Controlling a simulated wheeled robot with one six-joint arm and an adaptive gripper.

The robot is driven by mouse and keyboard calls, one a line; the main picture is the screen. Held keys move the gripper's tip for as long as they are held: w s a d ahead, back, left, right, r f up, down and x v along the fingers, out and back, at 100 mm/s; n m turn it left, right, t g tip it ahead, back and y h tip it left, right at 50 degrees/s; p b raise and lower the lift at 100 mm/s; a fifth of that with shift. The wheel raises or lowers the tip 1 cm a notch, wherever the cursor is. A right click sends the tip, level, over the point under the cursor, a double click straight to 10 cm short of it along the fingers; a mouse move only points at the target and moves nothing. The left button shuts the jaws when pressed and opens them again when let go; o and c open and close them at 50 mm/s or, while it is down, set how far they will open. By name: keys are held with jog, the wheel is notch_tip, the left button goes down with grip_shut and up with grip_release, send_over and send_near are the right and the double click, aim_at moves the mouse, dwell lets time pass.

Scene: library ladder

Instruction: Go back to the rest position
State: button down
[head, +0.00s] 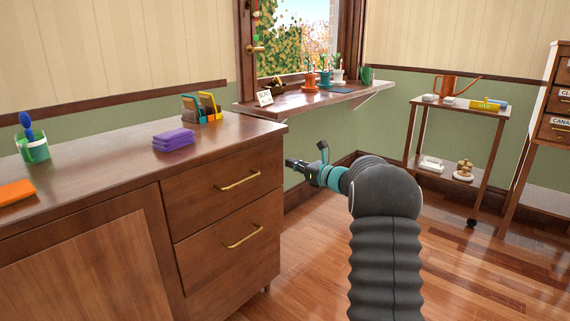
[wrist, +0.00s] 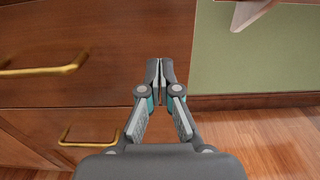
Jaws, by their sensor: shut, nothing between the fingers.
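My gripper (head: 291,164) points left in the head view, in front of the right end of the wooden cabinet, near its upper drawer (head: 222,185). In the wrist view my gripper (wrist: 160,62) is shut, its two fingertips together with nothing between them. The wrist view shows the brown drawer fronts behind it, with the upper brass handle (wrist: 45,70) and the lower brass handle (wrist: 92,137) to the left. Both drawers look closed. I cannot tell the exact gap between the fingertips and the cabinet.
The cabinet top (head: 90,170) holds purple cloths (head: 173,140), an orange item (head: 14,192), a green cup (head: 34,148) and a yellow and teal holder (head: 203,107). A window shelf (head: 300,99) carries pots. A trolley (head: 462,106) stands right. Wooden floor (head: 310,260) is clear around my arm.

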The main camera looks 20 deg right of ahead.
jog(key=v, duration=0.9)
jog(key=s+a+f+n+g, duration=0.45)
jog(key=f+n, duration=0.25)
jog(key=f, duration=0.3)
jog(key=s+a+f+n+g+h, duration=0.2)
jog(key=s+a+n+g, duration=0.4)
jog(key=s, duration=0.5)
jog(key=s+a+r+n+h, duration=0.2)
jog(key=s+a+r+n, duration=0.1)
jog(key=s, duration=0.6)
jog(key=s+a+r+n+h+p, duration=0.1)
jog(key=s+a+r+n+h, duration=0.1)
jog(key=s+a+n, duration=0.3)
jog(key=s+a+r+n+h+p, duration=0.1)
jog(key=s+a+r+n+h, duration=0.2)
jog(key=s+n, duration=0.6)
jog(key=s+a+r, duration=0.1)
jog(key=s+r, duration=0.1)
jog(key=s, duration=0.3)
jog(key=shift+s, duration=0.35)
jog(key=shift+a+t, duration=0.15)
jog(key=shift+t, duration=0.1)
